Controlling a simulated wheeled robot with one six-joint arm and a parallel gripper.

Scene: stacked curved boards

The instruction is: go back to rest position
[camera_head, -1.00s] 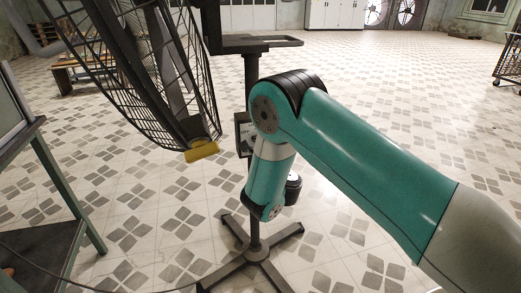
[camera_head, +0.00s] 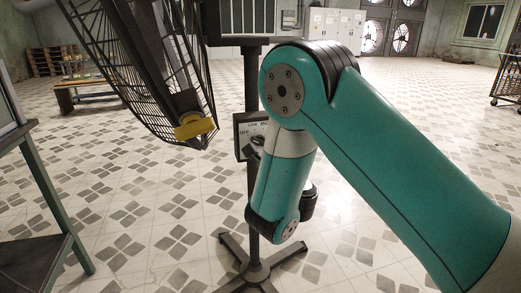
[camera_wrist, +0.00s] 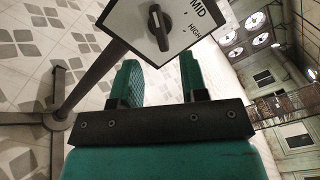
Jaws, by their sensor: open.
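My gripper (camera_wrist: 160,82) shows in the wrist view with its two teal fingers apart and nothing between them. Beyond the fingertips is the control box (camera_wrist: 184,52) of a fan, with a dark knob (camera_wrist: 158,28) and the labels MID and HIGH. The fingers look apart from the knob. In the head view my teal arm is bent in front of the fan's post (camera_head: 251,90), and it hides my fingers. The control box (camera_head: 243,125) is partly visible left of my arm.
The caged fan head (camera_head: 150,70) with a yellow piece (camera_head: 195,128) stands left of the post. The cross-shaped base (camera_head: 228,245) spreads on the tiled floor. A green-legged table (camera_head: 45,190) is at the left edge. A wheeled cart (camera_head: 508,80) is far right. Open floor lies behind.

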